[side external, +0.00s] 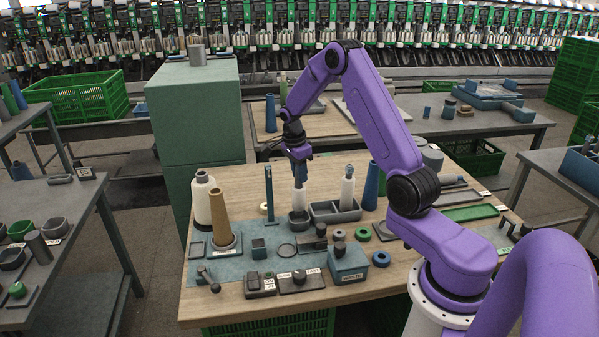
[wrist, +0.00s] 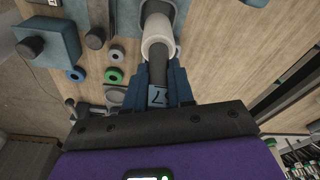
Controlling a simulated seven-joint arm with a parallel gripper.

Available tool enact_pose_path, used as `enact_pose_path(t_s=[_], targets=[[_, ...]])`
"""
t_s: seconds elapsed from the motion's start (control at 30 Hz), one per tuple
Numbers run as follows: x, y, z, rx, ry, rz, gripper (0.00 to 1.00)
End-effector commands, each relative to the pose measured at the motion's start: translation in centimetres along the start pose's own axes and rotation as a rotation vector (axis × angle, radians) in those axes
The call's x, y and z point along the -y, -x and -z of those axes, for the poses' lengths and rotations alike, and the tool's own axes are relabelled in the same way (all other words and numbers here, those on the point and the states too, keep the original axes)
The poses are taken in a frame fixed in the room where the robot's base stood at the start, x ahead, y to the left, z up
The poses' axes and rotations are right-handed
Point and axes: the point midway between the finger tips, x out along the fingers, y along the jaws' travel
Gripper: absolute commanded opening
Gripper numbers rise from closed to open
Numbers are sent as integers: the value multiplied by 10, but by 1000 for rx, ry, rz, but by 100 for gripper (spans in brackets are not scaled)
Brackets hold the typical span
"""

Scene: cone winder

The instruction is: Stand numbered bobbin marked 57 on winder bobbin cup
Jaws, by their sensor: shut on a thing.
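My gripper (side external: 299,172) points down at the middle of the table, its fingers shut on the dark top of a white-wound bobbin (side external: 299,198). The cup's inside is hidden.
A grey tray (side external: 335,212) beside the cup holds another white bobbin (side external: 348,188). A brown cone (side external: 221,217), a white cone (side external: 203,197), a blue post (side external: 269,193) and a blue box (side external: 348,262) stand around. Knobs and switches (side external: 290,279) line the front edge.

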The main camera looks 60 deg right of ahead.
Motion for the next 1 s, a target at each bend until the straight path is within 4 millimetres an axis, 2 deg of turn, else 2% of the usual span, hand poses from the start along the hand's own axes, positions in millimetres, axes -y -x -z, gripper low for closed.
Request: enact_pose_path(t_s=[0.7, 1.0], targets=[[0, -24, -4, 0, 0, 0, 0], [0, -26, -4, 0, 0, 0, 0]])
